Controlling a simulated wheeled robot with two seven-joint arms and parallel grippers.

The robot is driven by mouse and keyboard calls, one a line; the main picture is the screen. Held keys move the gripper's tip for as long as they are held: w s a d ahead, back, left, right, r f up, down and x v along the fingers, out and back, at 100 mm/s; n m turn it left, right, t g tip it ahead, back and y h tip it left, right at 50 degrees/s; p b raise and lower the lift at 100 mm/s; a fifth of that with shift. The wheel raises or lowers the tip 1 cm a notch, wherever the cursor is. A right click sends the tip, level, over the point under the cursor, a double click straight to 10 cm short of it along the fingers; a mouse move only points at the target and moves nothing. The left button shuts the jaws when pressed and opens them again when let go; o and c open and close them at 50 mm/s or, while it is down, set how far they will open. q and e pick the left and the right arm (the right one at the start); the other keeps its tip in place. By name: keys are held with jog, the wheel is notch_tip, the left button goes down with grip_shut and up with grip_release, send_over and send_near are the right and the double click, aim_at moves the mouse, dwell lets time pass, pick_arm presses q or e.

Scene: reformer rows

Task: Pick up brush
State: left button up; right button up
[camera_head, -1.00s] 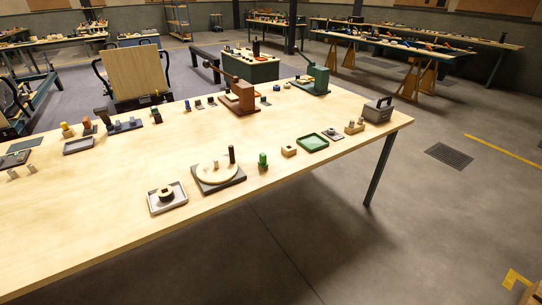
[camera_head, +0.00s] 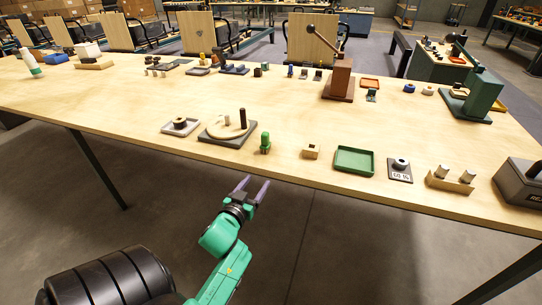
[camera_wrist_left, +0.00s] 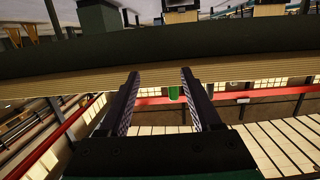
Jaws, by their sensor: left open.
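My left gripper (camera_head: 254,185) is open and empty, off the front edge of the long wooden table. I cannot tell for certain which thing is the brush. My right gripper is not in view.
Left of the green piece are a grey base with a round disc and dark post (camera_head: 228,130) and a grey tray (camera_head: 167,128). To the right are a wooden block (camera_head: 311,152), a green tray (camera_head: 342,167) and a grey box (camera_head: 520,182). The table's left front is clear.

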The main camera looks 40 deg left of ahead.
pick_arm(q)
jog(key=t+y, duration=0.1)
send_near(264, 143)
jog(key=x, duration=1.1)
jog(key=shift+w+a, duration=0.2)
jog(key=shift+w, duration=0.15)
jog(key=shift+s+r, duration=0.1)
jog(key=c, duration=0.4)
grip_shut()
